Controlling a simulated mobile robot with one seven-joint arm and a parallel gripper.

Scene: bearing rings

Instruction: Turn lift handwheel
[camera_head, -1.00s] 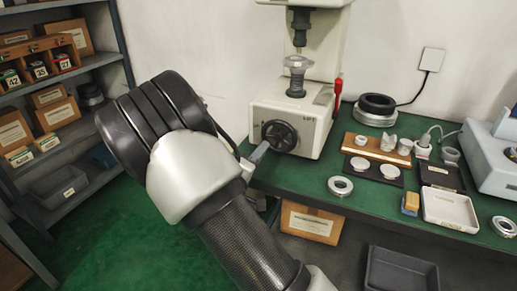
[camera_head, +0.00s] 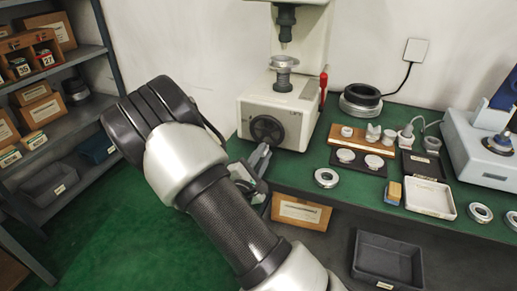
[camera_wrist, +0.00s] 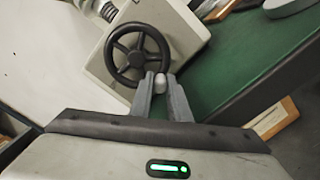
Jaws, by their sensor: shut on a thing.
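The black spoked lift handwheel (camera_head: 267,130) is on the front of the pale machine (camera_head: 301,124). In the wrist view the handwheel (camera_wrist: 124,64) shows its rim and spokes clearly. A small pale grip knob (camera_wrist: 160,82) sits at the rim's lower right. My gripper (camera_wrist: 160,86) has its two grey fingers on either side of this knob and is shut on it. In the head view my gripper (camera_head: 262,152) is just below the wheel, partly hidden by my arm. Above the machine's body a round stage (camera_head: 284,64) stands on a screw, below a dark spindle (camera_head: 286,22).
A red-handled lever (camera_head: 323,88) stands at the machine's right side. The green bench (camera_head: 297,172) holds rings, a wooden block, dark trays and a white tray (camera_head: 430,198) to the right. Shelves with boxes stand at left. A dark bin (camera_head: 394,264) is below the bench.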

